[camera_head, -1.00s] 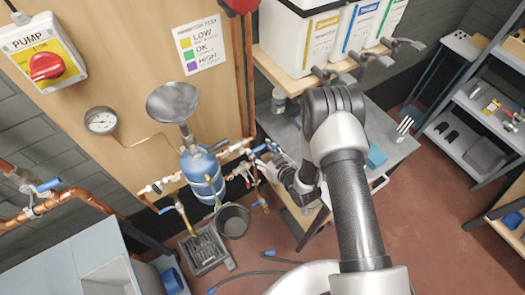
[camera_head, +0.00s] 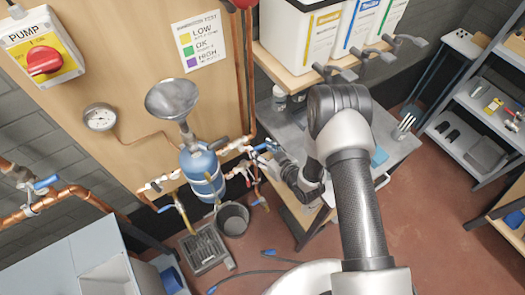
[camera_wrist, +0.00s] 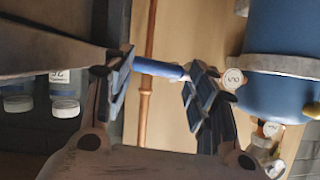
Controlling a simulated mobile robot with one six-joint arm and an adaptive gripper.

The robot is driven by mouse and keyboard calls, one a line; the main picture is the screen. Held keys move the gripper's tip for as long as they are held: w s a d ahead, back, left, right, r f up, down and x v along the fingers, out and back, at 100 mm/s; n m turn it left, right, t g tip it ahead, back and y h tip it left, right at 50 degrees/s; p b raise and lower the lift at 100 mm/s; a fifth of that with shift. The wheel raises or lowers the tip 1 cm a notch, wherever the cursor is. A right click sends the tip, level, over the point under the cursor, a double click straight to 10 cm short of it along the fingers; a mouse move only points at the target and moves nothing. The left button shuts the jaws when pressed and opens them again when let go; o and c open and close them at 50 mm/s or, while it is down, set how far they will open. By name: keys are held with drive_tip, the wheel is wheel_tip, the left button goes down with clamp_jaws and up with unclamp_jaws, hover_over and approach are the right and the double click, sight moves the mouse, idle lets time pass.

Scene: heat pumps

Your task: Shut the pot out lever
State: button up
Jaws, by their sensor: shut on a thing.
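The blue dosing pot (camera_head: 203,172) hangs on the board under a grey metal funnel (camera_head: 172,98), with copper pipes beside it. My gripper (camera_head: 268,152) is at the pipework just right of the pot. In the wrist view, a blue lever (camera_wrist: 158,68) lies between the two dark padded fingers of my gripper (camera_wrist: 163,88). The fingers are closed on the lever, its end near the right finger. The pot (camera_wrist: 285,75) fills the right side there, with a round white tag (camera_wrist: 233,78) beside the right finger. The lever's valve body is hard to make out.
A workbench (camera_head: 288,128) stands right of the gripper, under a shelf of white containers (camera_head: 306,35). Small bottles (camera_wrist: 65,90) show left of the fingers. A bucket (camera_head: 233,220) and floor drain (camera_head: 205,248) lie below the pot. Open red floor is at lower right.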

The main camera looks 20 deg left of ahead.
drive_tip(key=shift+w+f+m+g+y+b, duration=0.25)
drive_tip(key=shift+f+m+y+b, duration=0.25)
drive_tip(key=shift+m+b, duration=0.45)
drive_tip(key=shift+w+f+m+g+y+b, duration=0.1)
drive_tip(key=shift+f+m+g+y+b, duration=0.2)
drive_tip(key=shift+f+m+b, duration=0.55)
drive_tip(key=shift+r, duration=0.25)
drive_tip(key=o, duration=1.3)
drive_tip(key=shift+o, duration=0.4)
drive_tip(key=shift+f, duration=0.1)
drive_tip(key=shift+s, duration=0.1)
wheel_tip(320, 180, up, 10)
